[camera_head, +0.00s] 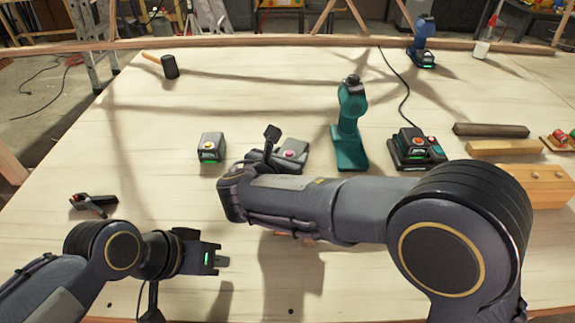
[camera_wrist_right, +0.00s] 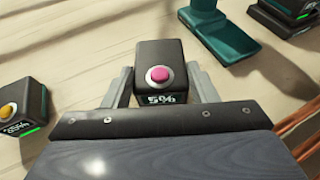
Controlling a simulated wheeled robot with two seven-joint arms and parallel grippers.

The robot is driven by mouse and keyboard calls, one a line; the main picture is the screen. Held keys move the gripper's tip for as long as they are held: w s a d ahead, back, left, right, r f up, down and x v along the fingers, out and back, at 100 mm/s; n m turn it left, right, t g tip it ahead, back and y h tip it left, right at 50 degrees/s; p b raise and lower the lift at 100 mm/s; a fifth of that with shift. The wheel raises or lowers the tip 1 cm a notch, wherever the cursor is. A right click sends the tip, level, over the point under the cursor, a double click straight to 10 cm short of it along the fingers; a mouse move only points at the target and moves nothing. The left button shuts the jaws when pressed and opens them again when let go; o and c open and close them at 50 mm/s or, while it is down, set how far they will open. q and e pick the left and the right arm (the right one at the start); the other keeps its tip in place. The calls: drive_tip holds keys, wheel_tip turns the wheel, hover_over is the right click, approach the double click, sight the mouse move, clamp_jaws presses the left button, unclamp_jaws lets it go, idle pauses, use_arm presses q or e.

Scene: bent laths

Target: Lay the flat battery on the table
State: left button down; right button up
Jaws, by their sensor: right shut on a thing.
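The flat battery is a dark block with a pink button and a "5%" display in the right wrist view (camera_wrist_right: 157,75). It also shows in the head view (camera_head: 293,152), partly hidden behind my right arm. My right gripper (camera_wrist_right: 160,92) is shut on it, with one grey finger on each side. I cannot tell whether its underside touches the pale wooden table (camera_head: 270,90). My left gripper (camera_head: 222,261) is low over the table's near left part, apart from the battery. Its fingers show only as a small stub, so their opening is unclear.
A yellow-button battery (camera_head: 211,147) stands to the left. A teal tool (camera_head: 350,125) stands to the right, then a charger with a battery (camera_head: 411,148). Wooden blocks (camera_head: 490,130) lie at right, a mallet (camera_head: 170,67) far left, a black-handled tool (camera_head: 94,203) near left.

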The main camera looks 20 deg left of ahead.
use_arm(q)
drive_tip(key=shift+f, duration=0.2)
use_arm(e)
drive_tip(key=shift+f, duration=1.3)
use_arm(q)
drive_tip(key=shift+f, duration=0.15)
use_arm(e)
drive_tip(key=shift+f, duration=0.2)
drive_tip(key=o, duration=1.2)
